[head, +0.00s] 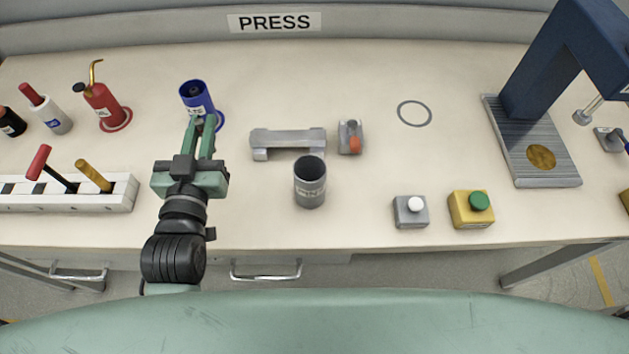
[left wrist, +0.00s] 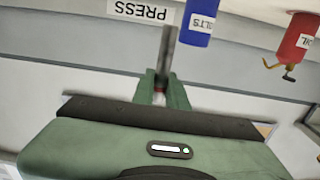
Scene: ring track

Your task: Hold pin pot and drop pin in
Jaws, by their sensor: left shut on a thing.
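The pin pot (head: 310,190) is a dark grey open cylinder with a partly readable white label. It stands upright near the bench's front edge. My left gripper (head: 203,122) is left of it, pointing towards the back of the bench, close in front of the blue pot. In the left wrist view, my left gripper (left wrist: 161,85) is shut on a slim grey rod, which looks like the pin (left wrist: 168,48). The pin sticks out beyond the fingertips; I cannot make it out in the head view. My right gripper is not in view.
A blue bolts pot (head: 196,97) and red oil can (head: 104,107) stand at the back left. A tool rack (head: 120,195) is at left. A grey block (head: 287,143) and small orange-tipped fixture (head: 350,138) lie behind the pot. Button boxes (head: 410,212) and the press (head: 500,135) are right.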

